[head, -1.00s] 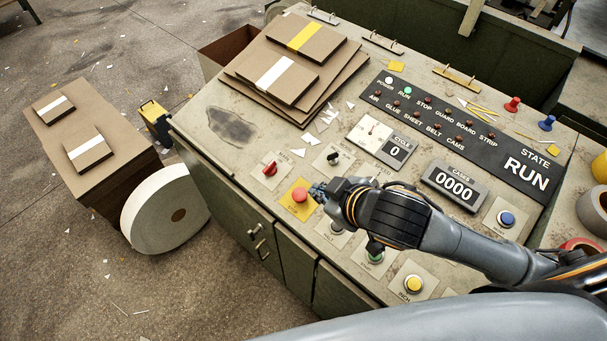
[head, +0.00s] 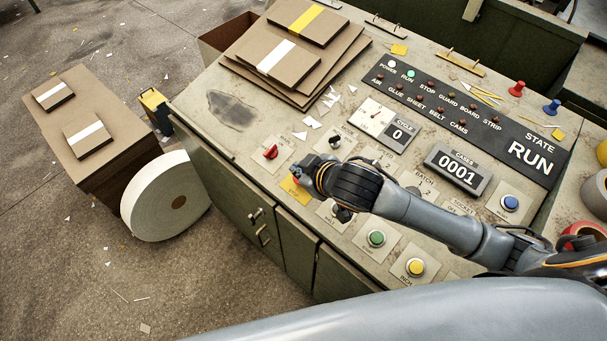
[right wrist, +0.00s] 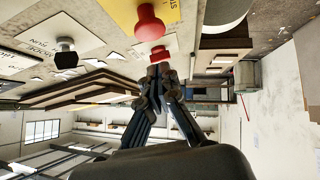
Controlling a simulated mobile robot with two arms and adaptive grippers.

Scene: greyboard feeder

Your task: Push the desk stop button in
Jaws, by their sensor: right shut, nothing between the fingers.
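The red mushroom stop button (right wrist: 148,22) sits on a yellow plate (head: 294,191) at the desk's front. In the head view my right gripper (head: 304,172) covers most of the button. The right wrist view shows the button's cap and stem, apart from the shut, empty fingertips (right wrist: 160,70) in the picture. I cannot tell whether the gripper touches the button in depth. The display reads STATE RUN (head: 530,151). My left gripper is not in view.
A red selector knob (head: 270,152) and a black knob (head: 335,141) stand close by. Green (head: 376,238) and yellow (head: 415,266) buttons lie at the front right. Cardboard stacks (head: 290,62) fill the desk's back left. The CASES counter (head: 459,171) reads 0001.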

